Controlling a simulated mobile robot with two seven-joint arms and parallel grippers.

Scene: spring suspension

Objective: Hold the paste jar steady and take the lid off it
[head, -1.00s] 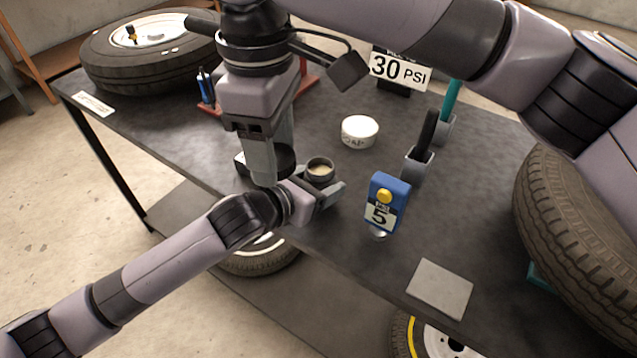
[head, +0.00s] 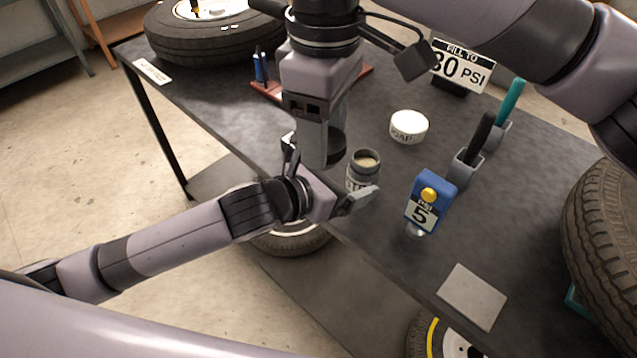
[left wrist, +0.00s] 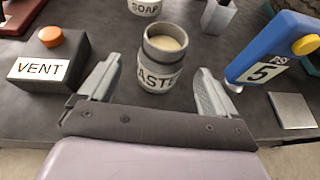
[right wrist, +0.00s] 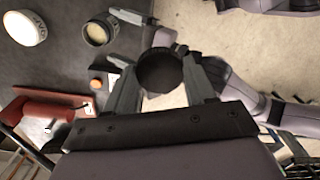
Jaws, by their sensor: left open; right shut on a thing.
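The paste jar (head: 362,172) stands upright and uncovered on the table, with pale paste showing in its mouth. In the left wrist view the jar (left wrist: 160,62) is labelled PASTE and sits between my left fingers, with a gap on both sides. My left gripper (head: 335,188) is open low at the table's near edge; its fingers also show in the left wrist view (left wrist: 160,92). My right gripper (head: 325,150) is shut on the dark round lid (right wrist: 160,71), which it holds above the table, just left of the jar in the head view.
A white SOAP tub (head: 408,127) stands behind the jar. A blue gauge (head: 428,202) marked 5 stands to its right, near grey holders (head: 467,167). A VENT box (left wrist: 42,62) is left of my left gripper. A grey square pad (head: 471,297) lies at the front right.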

